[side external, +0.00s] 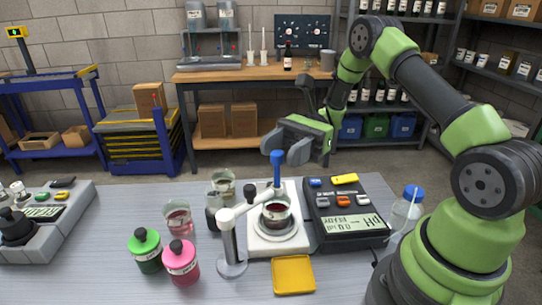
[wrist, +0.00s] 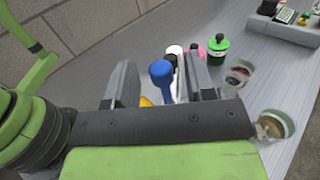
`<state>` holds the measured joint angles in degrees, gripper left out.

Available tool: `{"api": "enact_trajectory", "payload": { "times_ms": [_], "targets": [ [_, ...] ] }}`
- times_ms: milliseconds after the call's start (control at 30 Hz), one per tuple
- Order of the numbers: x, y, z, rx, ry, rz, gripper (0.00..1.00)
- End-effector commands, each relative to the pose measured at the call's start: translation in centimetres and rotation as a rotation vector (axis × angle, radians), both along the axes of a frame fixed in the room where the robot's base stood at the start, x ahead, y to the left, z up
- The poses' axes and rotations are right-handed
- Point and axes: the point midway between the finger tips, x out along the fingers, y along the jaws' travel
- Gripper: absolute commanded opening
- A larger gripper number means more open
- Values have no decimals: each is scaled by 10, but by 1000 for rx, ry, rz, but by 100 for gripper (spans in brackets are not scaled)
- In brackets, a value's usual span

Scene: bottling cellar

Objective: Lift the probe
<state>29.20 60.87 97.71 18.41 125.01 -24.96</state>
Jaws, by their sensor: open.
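The probe (side external: 277,165) has a blue cap and stands upright in the white holder arm (side external: 245,203). Its lower end goes down into a beaker of red liquid (side external: 276,212), and its tip is hidden. In the wrist view the blue probe cap (wrist: 161,71) shows between the two fingers, with gaps on both sides. My gripper (side external: 285,146) is open and empty, just above and around the level of the cap. It also shows in the wrist view (wrist: 158,78), with its fingers spread left and right of the cap.
A pH meter (side external: 350,228) stands right of the beaker. A yellow tray (side external: 293,275) lies in front. Green (side external: 145,252) and pink (side external: 181,265) bottles and glass beakers (side external: 178,218) stand to the left. A clear wash bottle (side external: 405,212) is near my base. The table's left middle is clear.

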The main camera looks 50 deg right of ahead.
Motion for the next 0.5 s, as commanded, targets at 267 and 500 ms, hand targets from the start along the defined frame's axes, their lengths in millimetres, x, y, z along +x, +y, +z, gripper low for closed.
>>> {"api": "enact_trajectory", "payload": {
  "times_ms": [267, 500],
  "targets": [
    [0, 33, 0, -1, 0, 1, 50],
    [0, 35, 0, 0, 0, -2, 50]
  ]
}}
